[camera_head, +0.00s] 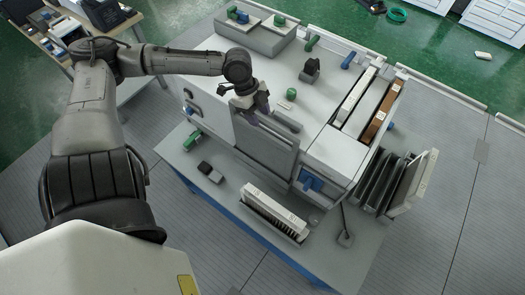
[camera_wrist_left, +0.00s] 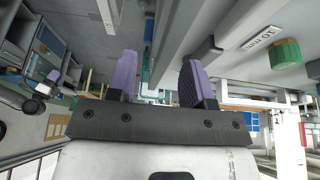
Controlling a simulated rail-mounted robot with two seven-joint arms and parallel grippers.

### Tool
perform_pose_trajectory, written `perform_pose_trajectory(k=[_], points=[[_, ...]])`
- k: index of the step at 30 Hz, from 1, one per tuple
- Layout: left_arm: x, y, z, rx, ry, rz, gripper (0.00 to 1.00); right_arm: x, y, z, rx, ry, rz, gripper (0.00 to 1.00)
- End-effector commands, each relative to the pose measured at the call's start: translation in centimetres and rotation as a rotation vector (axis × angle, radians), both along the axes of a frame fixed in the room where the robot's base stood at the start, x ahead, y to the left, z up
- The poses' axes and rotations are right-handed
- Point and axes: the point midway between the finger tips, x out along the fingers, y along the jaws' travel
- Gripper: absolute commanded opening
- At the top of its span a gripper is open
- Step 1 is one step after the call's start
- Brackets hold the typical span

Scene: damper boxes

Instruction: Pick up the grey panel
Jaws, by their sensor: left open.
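The grey panel (camera_head: 266,150) stands tilted against the front of the large light-grey box in the head view. The gripper's body hides part of the panel's top edge. My right gripper is not in view.
The light-grey box (camera_head: 335,150) has white and brown slabs in its top. Dark panels (camera_head: 385,180) stand in a rack at its right. A white slotted block (camera_head: 273,212) and a small black object (camera_head: 210,172) lie on the table in front. A green knob (camera_head: 291,94) sits on the box top.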

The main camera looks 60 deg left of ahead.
Motion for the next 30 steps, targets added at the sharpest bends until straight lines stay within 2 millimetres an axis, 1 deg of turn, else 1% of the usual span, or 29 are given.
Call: perform_pose_trajectory(k=[4, 11, 18, 30], points=[[0.6, -0.3, -1.4, 0.002, -0.003, -0.001, 0.47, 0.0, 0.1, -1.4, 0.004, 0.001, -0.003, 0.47], [1.2, -0.8, -2.5, 0.0, -0.004, 0.0, 0.47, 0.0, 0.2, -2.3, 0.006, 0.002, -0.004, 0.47], [1.4, -1.4, -4.1, -0.001, -0.001, 0.001, 0.47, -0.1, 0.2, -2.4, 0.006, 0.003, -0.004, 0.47], [1.4, -1.6, -4.5, 0.001, 0.0, 0.0, 0.47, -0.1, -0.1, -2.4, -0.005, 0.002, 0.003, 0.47]])
